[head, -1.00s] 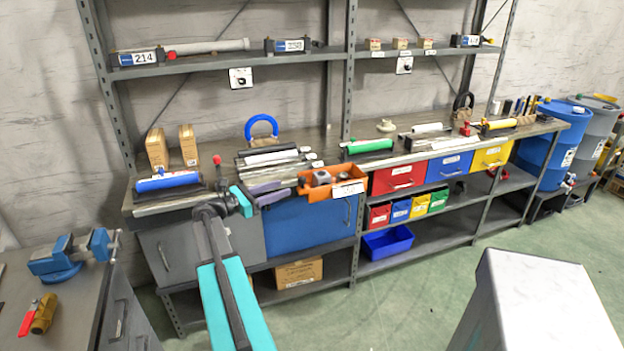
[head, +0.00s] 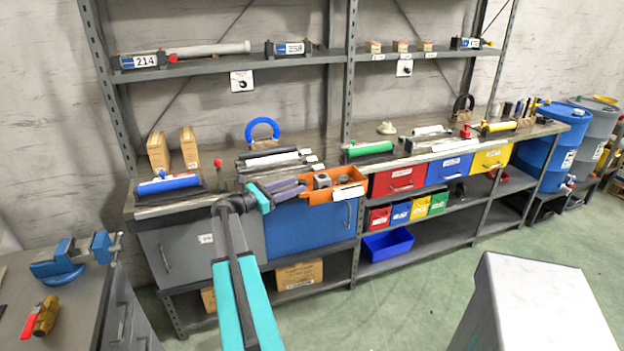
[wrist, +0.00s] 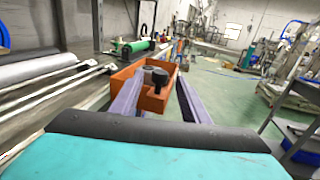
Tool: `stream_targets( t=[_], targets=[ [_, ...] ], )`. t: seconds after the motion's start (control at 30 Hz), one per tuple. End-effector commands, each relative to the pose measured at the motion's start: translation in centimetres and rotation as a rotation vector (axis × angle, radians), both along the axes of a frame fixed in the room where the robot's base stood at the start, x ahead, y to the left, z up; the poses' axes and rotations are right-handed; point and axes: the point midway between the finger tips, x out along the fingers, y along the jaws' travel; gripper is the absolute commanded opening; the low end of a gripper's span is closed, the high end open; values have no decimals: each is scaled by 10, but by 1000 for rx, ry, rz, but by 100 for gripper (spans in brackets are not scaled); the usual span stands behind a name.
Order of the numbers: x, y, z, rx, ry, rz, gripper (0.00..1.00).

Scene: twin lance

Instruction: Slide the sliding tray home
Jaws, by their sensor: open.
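An orange tray (head: 319,197) with a white label sits at the front edge of the bench, in front of the grey shelf post. It sticks out over the blue cabinet door. Several small grey and dark parts lie in it. My gripper (head: 296,189) is open at the tray's left end, its purple fingers pointing right toward it. In the wrist view the tray (wrist: 154,104) shows between the spread fingers, with a dark round knob near its close end. I cannot tell whether the fingers touch the tray.
Grey bars (head: 275,160) lie on the bench behind my gripper. A blue roller (head: 168,184) lies to the left and a green one (head: 370,148) to the right. A red drawer (head: 398,180) is right of the tray.

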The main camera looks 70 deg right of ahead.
Motion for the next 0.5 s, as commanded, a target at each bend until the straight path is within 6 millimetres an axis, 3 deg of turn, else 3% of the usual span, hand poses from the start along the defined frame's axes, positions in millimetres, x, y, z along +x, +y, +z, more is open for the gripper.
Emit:
stream_targets(
  t=[0.5],
  targets=[
    [-43,-57,1,-1,-1,-1,42]
  ],
)
